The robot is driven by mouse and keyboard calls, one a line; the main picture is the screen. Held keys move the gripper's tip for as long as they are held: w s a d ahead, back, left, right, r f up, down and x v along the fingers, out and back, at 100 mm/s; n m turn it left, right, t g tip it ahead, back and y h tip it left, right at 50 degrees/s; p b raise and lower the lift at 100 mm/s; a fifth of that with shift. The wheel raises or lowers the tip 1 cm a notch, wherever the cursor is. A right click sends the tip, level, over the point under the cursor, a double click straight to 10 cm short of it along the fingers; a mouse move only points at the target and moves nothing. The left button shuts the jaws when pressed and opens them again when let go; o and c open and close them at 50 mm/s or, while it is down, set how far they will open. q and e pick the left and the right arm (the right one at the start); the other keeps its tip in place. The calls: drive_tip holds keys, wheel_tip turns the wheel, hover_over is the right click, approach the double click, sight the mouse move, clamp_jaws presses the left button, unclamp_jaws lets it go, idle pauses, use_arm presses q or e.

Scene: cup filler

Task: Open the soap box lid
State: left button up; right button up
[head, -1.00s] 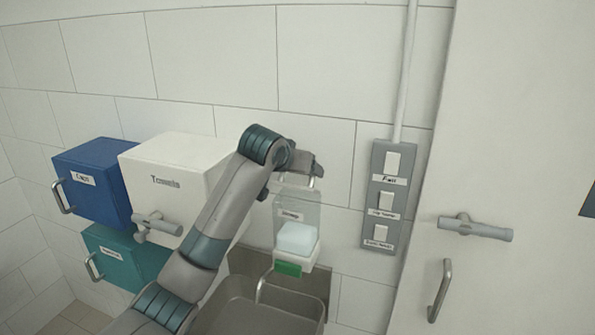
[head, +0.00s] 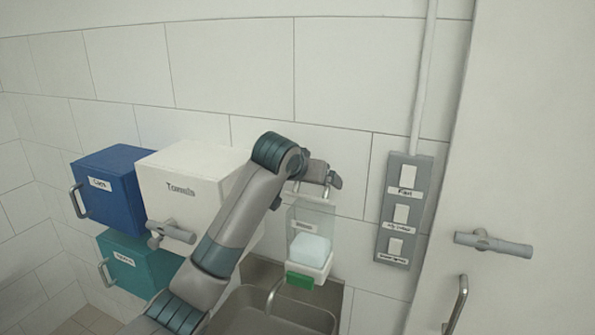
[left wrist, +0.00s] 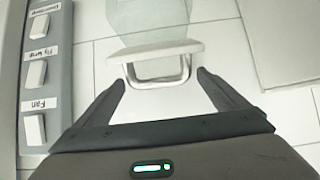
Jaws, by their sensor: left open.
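The soap box (head: 318,262) hangs on the tiled wall above the sink. It has a clear upper part, a pale blue block inside and a green patch at its lower front. A pale handle loop (left wrist: 157,82) shows at the edge of its lid (left wrist: 160,50) in the left wrist view. The lid looks shut. My left gripper (head: 328,178) is just above the box; in the left wrist view its open fingers (left wrist: 160,84) stand either side of the handle loop, with gaps. My left wrist partly hides the box top in the head view. My right gripper is not in view.
A white box (head: 192,190), a blue box (head: 104,192) and a teal box (head: 132,268) are on the wall at left. A switch panel (head: 402,210) is close on the right, then a white door (head: 510,130) with handles. The sink (head: 258,318) lies below.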

use_arm(q)
drive_tip(key=b+v, duration=0.6)
drive_tip(key=v, duration=1)
drive_tip(key=shift+s, duration=0.25)
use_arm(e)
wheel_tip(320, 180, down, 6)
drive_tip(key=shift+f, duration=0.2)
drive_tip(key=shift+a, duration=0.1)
